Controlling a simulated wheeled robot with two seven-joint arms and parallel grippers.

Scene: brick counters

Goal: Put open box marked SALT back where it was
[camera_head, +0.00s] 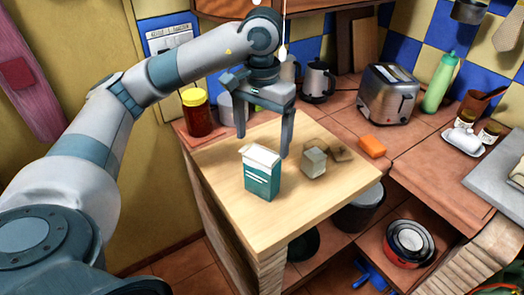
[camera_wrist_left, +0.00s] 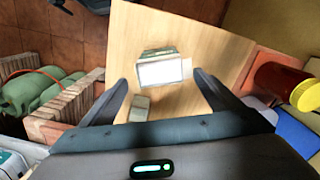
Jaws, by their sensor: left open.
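A teal box with a white upper part and a raised white flap (camera_head: 262,175) stands upright on a pale wooden board (camera_head: 230,205). Its lettering is too small to read. In the left wrist view the box (camera_wrist_left: 165,70) shows from above, beyond and between my fingertips. My left gripper (camera_head: 262,146) is open and empty, pointing down, its fingers above and behind the box, apart from it. It also shows in the left wrist view (camera_wrist_left: 161,80). My right gripper is not in view.
A small grey-white block (camera_head: 313,161) stands right of the box, beside dark flat patches. A red jar with a yellow lid (camera_head: 197,112) stands left behind. An orange block (camera_head: 372,146), toaster (camera_head: 388,95) and green bottle (camera_head: 439,82) are to the right. The board's front is clear.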

